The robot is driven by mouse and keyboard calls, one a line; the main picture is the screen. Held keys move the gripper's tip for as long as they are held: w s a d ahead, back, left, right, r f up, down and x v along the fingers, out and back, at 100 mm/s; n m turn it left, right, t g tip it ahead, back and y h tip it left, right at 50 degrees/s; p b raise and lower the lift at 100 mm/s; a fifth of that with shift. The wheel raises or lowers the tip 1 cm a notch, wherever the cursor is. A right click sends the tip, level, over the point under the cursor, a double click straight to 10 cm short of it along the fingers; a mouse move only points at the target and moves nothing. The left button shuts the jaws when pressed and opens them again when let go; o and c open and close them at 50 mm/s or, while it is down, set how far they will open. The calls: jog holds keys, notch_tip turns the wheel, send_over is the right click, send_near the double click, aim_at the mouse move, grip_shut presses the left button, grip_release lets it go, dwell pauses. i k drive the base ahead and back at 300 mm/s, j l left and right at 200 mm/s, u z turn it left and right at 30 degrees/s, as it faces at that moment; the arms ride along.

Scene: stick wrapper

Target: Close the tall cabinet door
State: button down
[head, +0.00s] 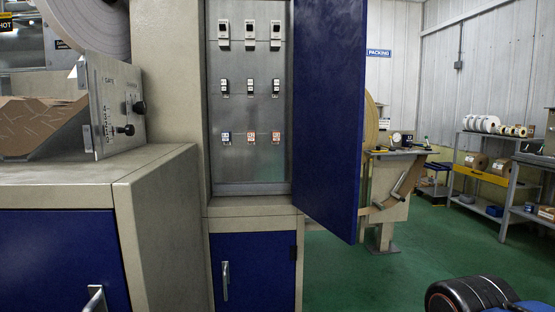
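The tall cabinet (208,100) stands in the middle of the head view, with a grey inner panel (250,165) carrying several small switches in rows. Its blue tall door (330,110) hangs open on the right side, swung outward, with its lower corner reaching past the cabinet's edge. The door's top is cut off by the frame. No handle shows on the visible face of the door. My gripper is not in view.
A lower blue door (250,275) with a handle sits shut beneath. A beige machine cabinet (150,190) with a control panel (112,110) stands at left. Shelves (480,175) stand far right; green floor (440,245) lies clear between.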

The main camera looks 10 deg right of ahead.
aim_at(330, 101)
jog(key=l+u, duration=0.15)
jog(key=u, duration=0.2)
jog(key=l+u, duration=0.1)
jog(key=u, duration=0.3)
jog(key=l+u, duration=0.2)
jog(key=l, duration=0.5)
jog(key=l+u, duration=0.25)
jog(key=l, duration=0.45)
jog(key=k+l+u, duration=0.2)
jog(key=l, duration=0.5)
jog(key=k+l, duration=0.75)
